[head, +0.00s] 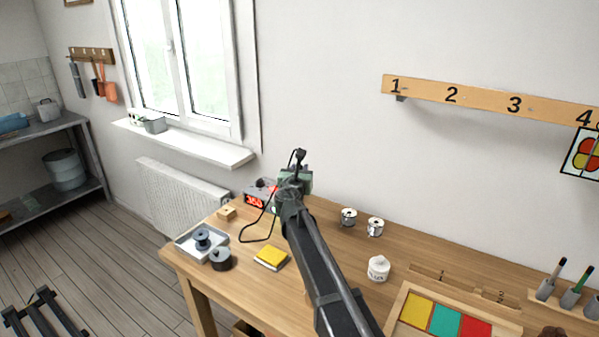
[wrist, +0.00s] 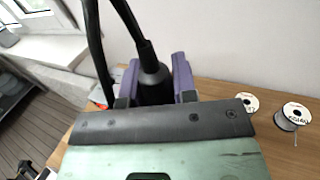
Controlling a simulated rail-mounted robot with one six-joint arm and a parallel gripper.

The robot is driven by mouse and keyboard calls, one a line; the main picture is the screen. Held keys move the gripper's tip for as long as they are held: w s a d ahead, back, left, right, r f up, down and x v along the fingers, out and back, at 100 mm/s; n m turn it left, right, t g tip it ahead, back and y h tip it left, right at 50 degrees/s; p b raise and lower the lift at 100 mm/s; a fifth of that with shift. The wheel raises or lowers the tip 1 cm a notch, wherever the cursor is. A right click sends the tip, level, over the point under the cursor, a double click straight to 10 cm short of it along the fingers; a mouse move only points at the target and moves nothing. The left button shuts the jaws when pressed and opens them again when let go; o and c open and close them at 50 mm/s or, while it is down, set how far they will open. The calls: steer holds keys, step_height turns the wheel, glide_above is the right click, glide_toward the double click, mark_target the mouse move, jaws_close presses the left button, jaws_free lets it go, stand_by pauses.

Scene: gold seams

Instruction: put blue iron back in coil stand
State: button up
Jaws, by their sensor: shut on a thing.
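My gripper (head: 297,177) is above the back of the workbench, beside the soldering station. In the wrist view its two purple fingers (wrist: 155,84) are shut on the dark handle of an iron (wrist: 152,68). A black cord leaves the top of the handle, and the handle's end also shows above my gripper in the head view (head: 299,155). The iron's tip and any blue marking are hidden. The station (head: 255,200) has a red lit display and stands left of my gripper. I cannot make out the coil stand; my arm covers that area.
A black cord (head: 246,236) loops on the bench. A tray with a spool (head: 180,246), a dark round tin (head: 220,260) and a yellow sponge (head: 271,257) lie at the front left. Two wire spools (head: 348,217) and a white jar (head: 378,268) stand to the right.

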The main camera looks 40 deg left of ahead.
steer(key=shift+f+b, duration=1.55)
steer(key=o, duration=1.5)
steer(key=shift+r, duration=0.1)
step_height(320, 180, up, 7)
steer(key=p, duration=0.7)
